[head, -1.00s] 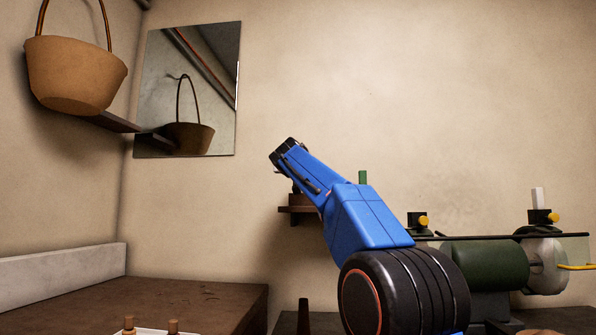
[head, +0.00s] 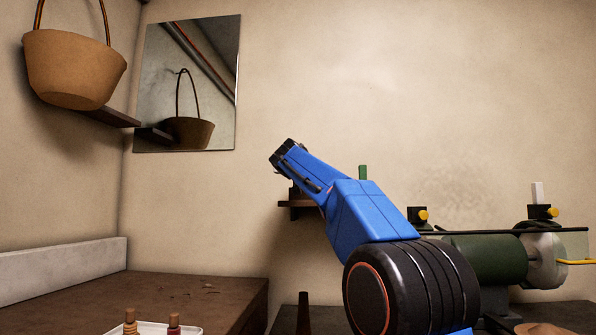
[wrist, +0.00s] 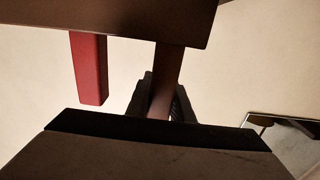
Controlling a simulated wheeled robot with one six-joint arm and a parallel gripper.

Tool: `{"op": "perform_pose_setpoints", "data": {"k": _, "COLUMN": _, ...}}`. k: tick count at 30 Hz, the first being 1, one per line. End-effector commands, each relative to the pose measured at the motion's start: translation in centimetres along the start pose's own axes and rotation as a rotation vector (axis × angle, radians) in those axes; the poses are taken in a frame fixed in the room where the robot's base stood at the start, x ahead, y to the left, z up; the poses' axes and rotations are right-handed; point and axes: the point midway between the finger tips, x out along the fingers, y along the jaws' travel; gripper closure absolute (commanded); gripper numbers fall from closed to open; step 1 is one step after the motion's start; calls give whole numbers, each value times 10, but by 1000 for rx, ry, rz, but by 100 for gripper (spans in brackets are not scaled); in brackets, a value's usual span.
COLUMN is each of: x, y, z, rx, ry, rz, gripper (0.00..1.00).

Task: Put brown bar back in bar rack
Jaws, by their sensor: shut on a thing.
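The brown bar (wrist: 166,78) is between the two dark fingers of my gripper (wrist: 161,104) in the wrist view, and the gripper is shut on it. The bar runs up to the edge of the dark wooden bar rack (wrist: 130,32); I cannot tell whether it sits in a slot. A red bar (wrist: 88,70) projects from the rack beside it, apart from my fingers. In the head view the rack (head: 290,204) is on the back wall, partly behind my blue arm, with a green bar (head: 363,172) to the right. My fingers are hidden there.
A mirror (head: 200,60) hangs on the wall left of my arm; it also shows in the wrist view (wrist: 285,135). A basket (head: 72,70) is at the upper left. A green bench machine (head: 485,258) stands at right. A pale tray (head: 150,325) holds wooden-handled items below.

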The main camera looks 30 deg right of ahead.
Motion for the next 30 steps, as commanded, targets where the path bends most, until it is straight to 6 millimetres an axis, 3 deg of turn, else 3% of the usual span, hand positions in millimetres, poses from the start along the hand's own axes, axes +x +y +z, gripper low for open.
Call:
{"op": "perform_pose_setpoints", "data": {"k": 23, "x": 0, "y": 0, "z": 16, "rx": -1, "ry": 0, "rz": 0, "gripper": 100}}
{"op": "perform_pose_setpoints", "data": {"k": 24, "x": 0, "y": 0, "z": 16, "rx": -1, "ry": 0, "rz": 0, "gripper": 78}}
{"op": "perform_pose_setpoints", "data": {"k": 26, "x": 0, "y": 0, "z": 16, "rx": 0, "ry": 0, "rz": 0, "gripper": 63}}
{"op": "perform_pose_setpoints", "data": {"k": 27, "x": 0, "y": 0, "z": 16, "rx": 0, "ry": 0, "rz": 0, "gripper": 58}}
{"op": "perform_pose_setpoints", "data": {"k": 30, "x": 0, "y": 0, "z": 16, "rx": 0, "ry": 0, "rz": 0, "gripper": 58}}
